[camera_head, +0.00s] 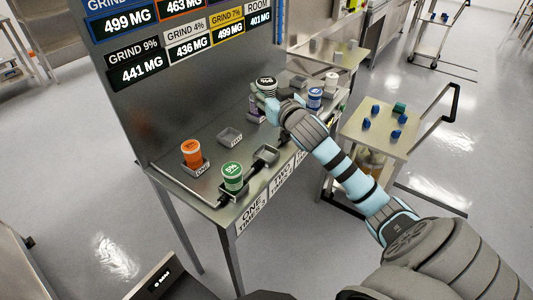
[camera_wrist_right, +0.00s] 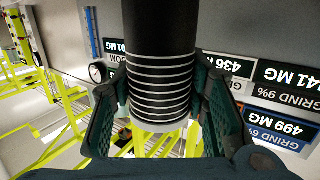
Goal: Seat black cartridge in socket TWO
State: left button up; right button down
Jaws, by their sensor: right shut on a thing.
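The black cartridge (camera_head: 266,84) has a white-marked top and is held above the bench's far part. My right gripper (camera_head: 268,100) is shut on it. In the right wrist view the cartridge (camera_wrist_right: 162,75) is a black cylinder with pale rings between the two fingers (camera_wrist_right: 160,120). An empty grey socket (camera_head: 230,136) with a small label, too small to read surely, sits right of the orange cartridge (camera_head: 192,153). Another empty socket (camera_head: 267,154) lies behind the front-edge label TWO (camera_head: 282,182). My left gripper is not in view.
The orange cartridge stands in a socket marked ONE. A green cartridge (camera_head: 232,177) stands near the front corner. A blue cartridge (camera_head: 315,98) and a white one (camera_head: 331,80) stand at the far right. A tall grey panel (camera_head: 130,90) backs the bench. A cart (camera_head: 385,145) stands right.

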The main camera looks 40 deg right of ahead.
jog(key=f+b, duration=0.4)
jog(key=f, duration=1.4)
jog(key=shift+a, duration=0.2)
jog(key=shift+f, duration=0.15)
jog(key=c, duration=1.3)
grip_release()
jog(key=shift+f, duration=0.1)
jog(key=shift+c, duration=0.2)
jog(key=o, duration=0.4)
jog(key=shift+s, duration=0.1)
